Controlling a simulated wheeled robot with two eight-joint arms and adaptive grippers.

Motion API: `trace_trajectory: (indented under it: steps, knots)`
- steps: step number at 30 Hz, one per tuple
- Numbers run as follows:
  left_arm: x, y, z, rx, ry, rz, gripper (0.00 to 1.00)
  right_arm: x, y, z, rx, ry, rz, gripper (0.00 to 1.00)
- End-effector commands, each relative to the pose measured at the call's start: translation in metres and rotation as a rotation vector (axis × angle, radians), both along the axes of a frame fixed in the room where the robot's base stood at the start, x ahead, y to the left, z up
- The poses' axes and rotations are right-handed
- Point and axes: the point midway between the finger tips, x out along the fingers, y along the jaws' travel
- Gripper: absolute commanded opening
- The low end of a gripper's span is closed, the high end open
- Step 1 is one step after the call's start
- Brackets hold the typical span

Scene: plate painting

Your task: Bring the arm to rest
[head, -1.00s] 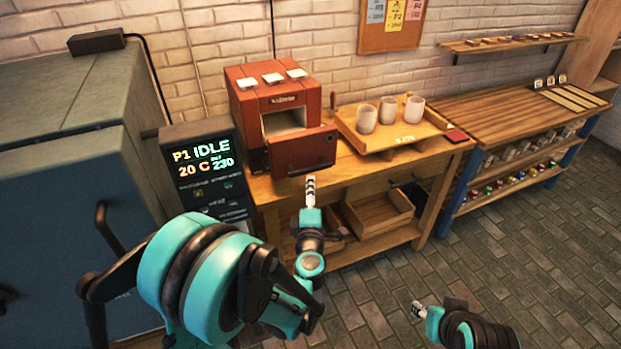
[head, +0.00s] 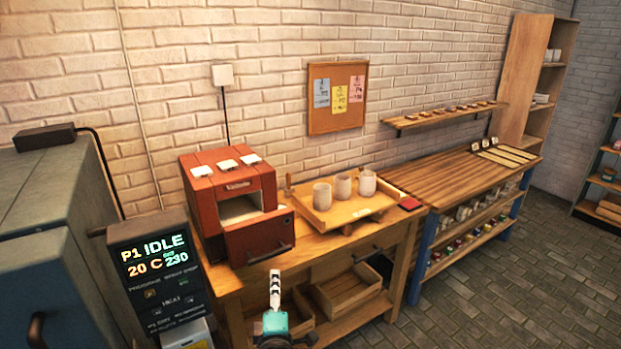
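My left gripper (head: 275,292) is at the bottom centre of the head view, in front of the wooden kiln bench (head: 225,282). Its striped fingers point up and show as one narrow strip, so I cannot tell whether they are open or shut. I see nothing held in it. Most of the arm behind it is out of the frame. My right gripper is not in view.
A red kiln (head: 228,190) with its front door lowered stands on the bench beside a tray (head: 335,219) with three cups. A display (head: 158,270) reads IDLE. A striped-top workbench (head: 450,178) is at right. Floor at lower right is clear.

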Motion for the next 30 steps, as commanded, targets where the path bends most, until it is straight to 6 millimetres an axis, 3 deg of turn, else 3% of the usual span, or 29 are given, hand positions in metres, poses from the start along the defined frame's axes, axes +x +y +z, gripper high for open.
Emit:
trace_trajectory:
  steps: [3,6,9,12,16,22,26,30]
  knots:
    - [-0.003,-0.016,0.036,0.164,-0.027,-0.116,0.33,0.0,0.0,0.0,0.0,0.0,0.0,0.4]
    - [-0.013,-0.037,0.059,0.376,-0.016,-0.257,0.33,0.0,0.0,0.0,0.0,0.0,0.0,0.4]
    - [-0.032,-0.052,0.06,0.599,0.047,-0.4,0.33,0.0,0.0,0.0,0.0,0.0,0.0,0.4]
    - [-0.06,-0.052,0.043,0.812,0.164,-0.528,0.33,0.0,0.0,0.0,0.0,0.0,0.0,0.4]
    - [-0.108,-0.028,0.005,1.06,0.386,-0.666,0.33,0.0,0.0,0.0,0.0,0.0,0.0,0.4]
    - [-0.185,0.034,-0.041,1.286,0.741,-0.782,0.33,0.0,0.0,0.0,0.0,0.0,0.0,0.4]
    - [-0.212,0.056,-0.052,1.338,0.862,-0.806,0.33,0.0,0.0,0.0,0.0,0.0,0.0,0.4]
    - [-0.22,0.063,-0.054,1.352,0.898,-0.812,0.33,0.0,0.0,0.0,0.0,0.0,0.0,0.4]
